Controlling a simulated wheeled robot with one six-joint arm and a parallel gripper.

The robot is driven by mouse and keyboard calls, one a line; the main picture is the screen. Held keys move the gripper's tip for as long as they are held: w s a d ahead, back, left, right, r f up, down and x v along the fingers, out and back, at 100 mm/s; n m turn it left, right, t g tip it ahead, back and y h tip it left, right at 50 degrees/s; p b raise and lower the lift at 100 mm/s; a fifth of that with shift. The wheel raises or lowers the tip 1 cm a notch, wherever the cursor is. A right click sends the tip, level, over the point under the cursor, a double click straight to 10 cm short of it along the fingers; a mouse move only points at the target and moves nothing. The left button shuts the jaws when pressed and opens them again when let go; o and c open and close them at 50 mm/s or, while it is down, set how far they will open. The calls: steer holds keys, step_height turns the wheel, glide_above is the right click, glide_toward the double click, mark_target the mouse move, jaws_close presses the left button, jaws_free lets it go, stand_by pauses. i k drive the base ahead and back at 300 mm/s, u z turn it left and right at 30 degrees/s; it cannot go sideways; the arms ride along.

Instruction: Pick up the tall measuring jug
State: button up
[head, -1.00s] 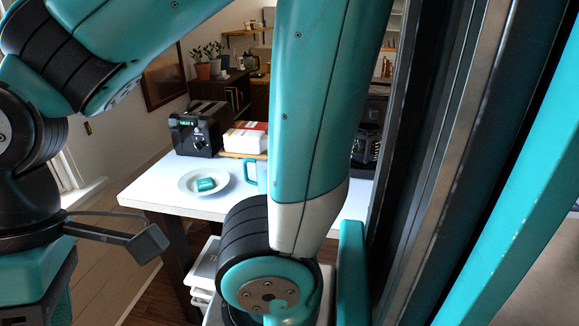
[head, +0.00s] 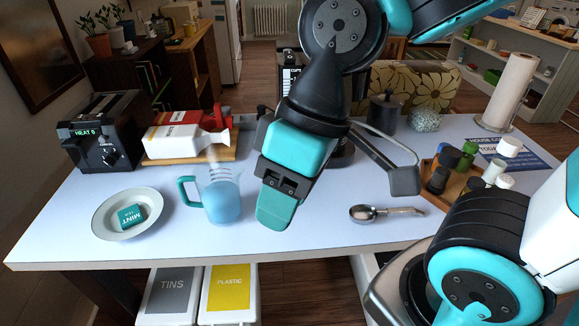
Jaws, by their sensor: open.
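The tall measuring jug (head: 221,198) stands upright on the white table (head: 330,245). It is clear with a bluish lower part, measuring marks on its side and a teal handle on its left. My gripper (head: 274,207) is just right of the jug in the picture, pointing down over the table, and is empty. One teal finger shows clearly; the other is mostly hidden behind it. The gripper appears apart from the jug, but the depth between them is hard to tell.
Left of the jug is a plate (head: 104,229) with a mint tea box (head: 131,215). Behind are a toaster (head: 92,146) and a board (head: 228,154) bearing cartons. Right are a metal scoop (head: 385,212), a spice tray (head: 462,185) and a paper towel roll (head: 512,85).

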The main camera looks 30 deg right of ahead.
mark_target(216, 180)
steer(key=z, duration=0.3)
steer(key=k, duration=0.35)
steer(key=u, duration=1.9)
steer(key=i, duration=1.45)
steer(key=z, duration=2)
